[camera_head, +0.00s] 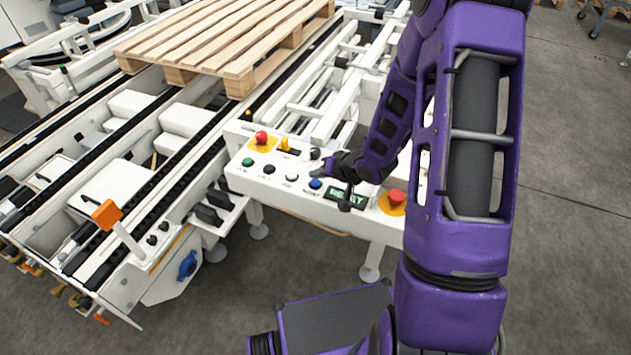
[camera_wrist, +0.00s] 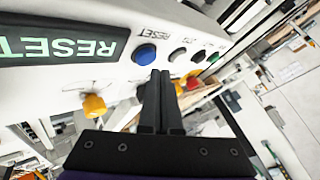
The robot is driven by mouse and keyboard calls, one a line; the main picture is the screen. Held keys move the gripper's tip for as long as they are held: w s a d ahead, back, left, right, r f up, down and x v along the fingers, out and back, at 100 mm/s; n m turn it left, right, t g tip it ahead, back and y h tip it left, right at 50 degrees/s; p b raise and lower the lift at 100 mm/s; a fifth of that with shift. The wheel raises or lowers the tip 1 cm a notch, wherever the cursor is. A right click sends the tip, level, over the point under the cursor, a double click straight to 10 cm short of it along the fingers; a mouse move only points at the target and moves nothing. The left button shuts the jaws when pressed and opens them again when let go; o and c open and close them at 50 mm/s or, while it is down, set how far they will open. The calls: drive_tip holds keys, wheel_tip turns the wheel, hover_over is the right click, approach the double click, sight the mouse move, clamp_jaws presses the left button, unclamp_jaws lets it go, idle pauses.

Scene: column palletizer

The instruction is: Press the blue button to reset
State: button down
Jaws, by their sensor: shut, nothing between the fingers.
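The blue button (camera_head: 315,184) is on the white control panel (camera_head: 268,184), left of a small display with green letters. In the wrist view the blue button (camera_wrist: 145,54) has a RESET label beside it, and the display (camera_wrist: 60,46) reads RESET. My gripper (camera_head: 316,172) is over the panel, its tips close to the blue button. In the wrist view my gripper (camera_wrist: 160,74) has its two dark fingers together, with nothing between them. The tips appear just below and right of the button in that picture. I cannot tell whether they touch the panel.
Black (camera_head: 269,169), white (camera_head: 292,177) and green (camera_head: 247,162) buttons sit left of the blue one. A red knob (camera_head: 261,138) and a red stop button (camera_head: 396,197) are also on the panel. A wooden pallet (camera_head: 215,50) lies on the conveyor behind. Open floor is at right.

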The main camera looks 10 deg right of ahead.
sight(318, 184)
drive_tip(key=shift+f, duration=0.1)
idle(0.4)
drive_tip(key=shift+f, duration=0.35)
drive_tip(key=shift+f+b, duration=0.45)
idle(0.5)
idle(0.4)
drive_tip(key=shift+r+p, duration=0.85)
drive_tip(key=shift+p, duration=0.05)
drive_tip(key=shift+r, duration=0.1)
wheel_tip(318, 184, up, 5)
drive_tip(key=p, duration=0.4)
idle(0.4)
